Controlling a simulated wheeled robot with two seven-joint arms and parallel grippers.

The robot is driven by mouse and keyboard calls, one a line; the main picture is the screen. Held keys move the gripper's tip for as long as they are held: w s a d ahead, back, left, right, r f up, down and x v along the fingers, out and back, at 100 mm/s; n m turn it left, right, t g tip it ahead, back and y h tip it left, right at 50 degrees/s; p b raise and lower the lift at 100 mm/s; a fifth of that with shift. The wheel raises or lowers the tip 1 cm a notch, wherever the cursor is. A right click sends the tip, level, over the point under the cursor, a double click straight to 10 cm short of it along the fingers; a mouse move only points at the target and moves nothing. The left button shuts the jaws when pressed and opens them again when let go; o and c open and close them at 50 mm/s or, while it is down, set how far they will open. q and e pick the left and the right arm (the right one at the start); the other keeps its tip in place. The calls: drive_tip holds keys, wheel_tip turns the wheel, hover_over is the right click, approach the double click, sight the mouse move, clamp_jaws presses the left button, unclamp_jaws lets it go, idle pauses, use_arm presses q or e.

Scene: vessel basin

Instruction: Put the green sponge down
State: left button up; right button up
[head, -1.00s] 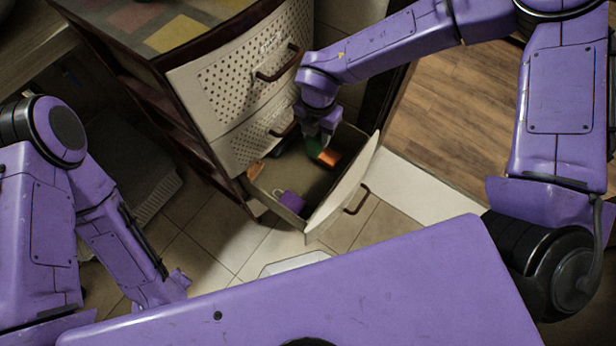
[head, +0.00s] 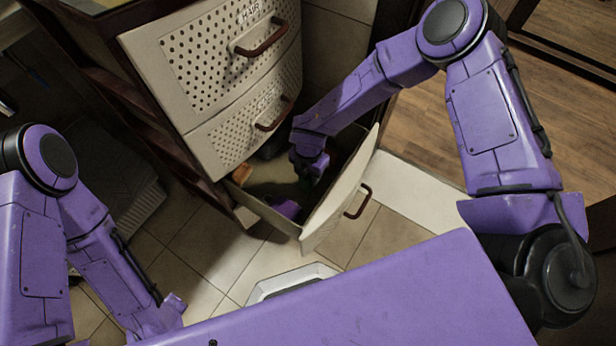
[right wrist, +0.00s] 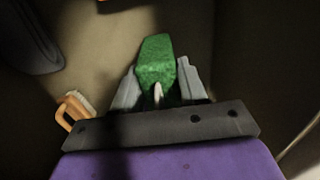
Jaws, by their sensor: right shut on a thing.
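The green sponge (right wrist: 157,58) is between the two fingers of my right gripper (right wrist: 158,85), which is shut on it. In the head view, my right gripper (head: 308,178) is down inside the open bottom drawer (head: 340,195), and the sponge is a small dark green patch, mostly hidden. The drawer floor shows behind the sponge in the wrist view; I cannot tell whether the sponge touches it. My left gripper (head: 165,318) is low at the left, away from the drawer, and its fingers are not clear.
A purple mug (head: 285,208) lies in the drawer near its front panel. An orange-brown item (head: 238,174) is at its left corner. A brush-like orange item (right wrist: 74,110) is left of my right gripper. Closed drawers (head: 210,60) stand above. A white object (head: 292,280) is on the floor.

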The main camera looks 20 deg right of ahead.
drive_tip(key=shift+f, duration=0.95)
drive_tip(key=shift+f, duration=0.15)
drive_tip(key=o, duration=1.1)
drive_tip(key=shift+r, duration=0.2)
wheel_tip(320, 180, up, 12)
drive_tip(key=shift+p, duration=1.25)
